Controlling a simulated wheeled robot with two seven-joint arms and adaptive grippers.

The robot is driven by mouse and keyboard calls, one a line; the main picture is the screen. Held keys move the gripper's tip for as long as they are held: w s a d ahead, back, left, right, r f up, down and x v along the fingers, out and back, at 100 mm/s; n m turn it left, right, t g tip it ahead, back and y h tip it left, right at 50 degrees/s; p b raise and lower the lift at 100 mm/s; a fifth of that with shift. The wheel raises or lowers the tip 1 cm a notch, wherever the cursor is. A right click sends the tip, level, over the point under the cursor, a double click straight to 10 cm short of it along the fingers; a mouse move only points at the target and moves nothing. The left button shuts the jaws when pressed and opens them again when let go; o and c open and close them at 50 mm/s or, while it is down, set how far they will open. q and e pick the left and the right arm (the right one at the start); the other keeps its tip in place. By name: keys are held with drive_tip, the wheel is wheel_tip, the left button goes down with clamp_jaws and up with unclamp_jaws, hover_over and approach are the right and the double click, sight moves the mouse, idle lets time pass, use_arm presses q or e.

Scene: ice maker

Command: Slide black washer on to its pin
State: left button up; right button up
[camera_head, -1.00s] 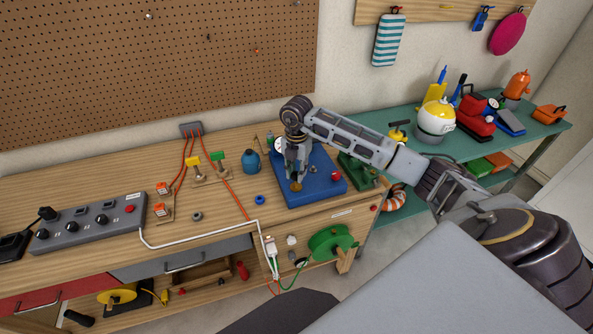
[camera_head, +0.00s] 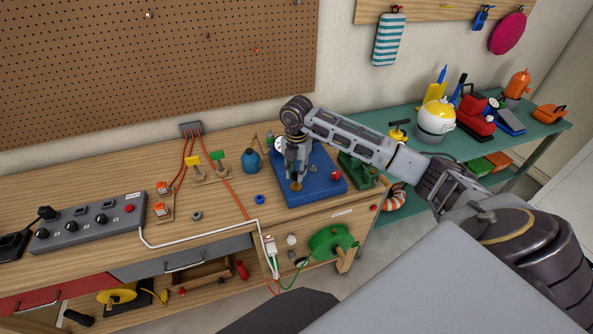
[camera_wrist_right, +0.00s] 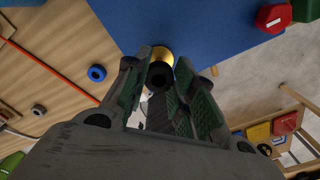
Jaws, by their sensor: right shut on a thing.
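My right gripper (camera_head: 295,178) points down over the blue board (camera_head: 322,190) on the bench. In the right wrist view its fingers (camera_wrist_right: 160,88) are closed on the black washer (camera_wrist_right: 160,77), a small dark ring between the fingertips. A round brass-coloured piece (camera_wrist_right: 161,54) lies just beyond the washer at the edge of the blue board; it also shows under the fingertips in the head view (camera_head: 296,187). The pin itself is hard to make out, and I cannot tell whether the washer is around it. My left gripper is not in view.
A blue ring (camera_head: 260,199) and a grey ring (camera_head: 197,216) lie on the bench left of the board. A white cable crosses the bench front.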

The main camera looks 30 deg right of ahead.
drive_tip(key=shift+f+b, duration=1.25)
drive_tip(key=shift+f, duration=0.85)
idle(0.7)
drive_tip(key=o, duration=0.8)
drive_tip(key=shift+r, duration=0.1)
wheel_tip(320, 180, up, 12)
idle(0.5)
idle(0.7)
drive_tip(key=shift+a, duration=0.1)
